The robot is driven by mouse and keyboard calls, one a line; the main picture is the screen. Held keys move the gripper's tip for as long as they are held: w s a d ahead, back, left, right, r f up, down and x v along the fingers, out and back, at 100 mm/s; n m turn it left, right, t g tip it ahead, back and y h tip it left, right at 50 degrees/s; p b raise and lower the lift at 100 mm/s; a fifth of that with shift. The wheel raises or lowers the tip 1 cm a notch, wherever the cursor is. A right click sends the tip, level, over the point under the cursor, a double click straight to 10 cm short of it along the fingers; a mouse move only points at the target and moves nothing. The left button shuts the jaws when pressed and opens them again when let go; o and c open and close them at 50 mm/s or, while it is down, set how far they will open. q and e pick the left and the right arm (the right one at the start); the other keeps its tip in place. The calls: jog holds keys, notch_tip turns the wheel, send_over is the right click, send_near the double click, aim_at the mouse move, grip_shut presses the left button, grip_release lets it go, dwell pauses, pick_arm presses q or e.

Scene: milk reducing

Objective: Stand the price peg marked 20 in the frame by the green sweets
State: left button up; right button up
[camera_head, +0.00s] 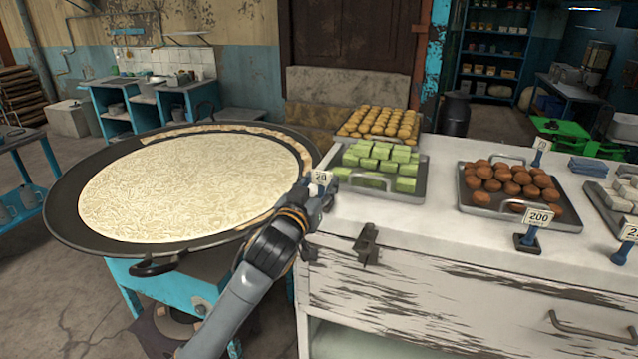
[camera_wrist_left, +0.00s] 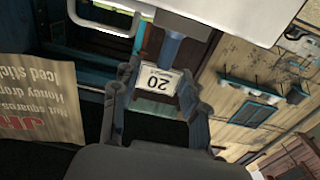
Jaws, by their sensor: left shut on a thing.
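The price peg marked 20 (camera_head: 320,177) is held in my left gripper (camera_head: 318,192), at the left edge of the white counter. In the left wrist view the white card of the peg (camera_wrist_left: 157,80) appears upside down between the two fingers (camera_wrist_left: 155,95), with its blue stem running to the top of the view. The green sweets (camera_head: 380,160) lie as blocks on a metal tray (camera_head: 405,196), just right of the gripper. My right gripper is not in view.
A wide black pan (camera_head: 65,215) of pale food stands left of the counter (camera_head: 420,235). Yellow sweets (camera_head: 380,122) are behind the green ones. Brown round sweets (camera_head: 510,185) are on a tray to the right, with a 200 peg (camera_head: 538,217) in front. Bare counter lies between the trays.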

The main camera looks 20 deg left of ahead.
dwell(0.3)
pick_arm(q)
jog(key=o, duration=1.2)
jog(key=shift+s+f, duration=0.1)
jog(key=shift+s, duration=0.05)
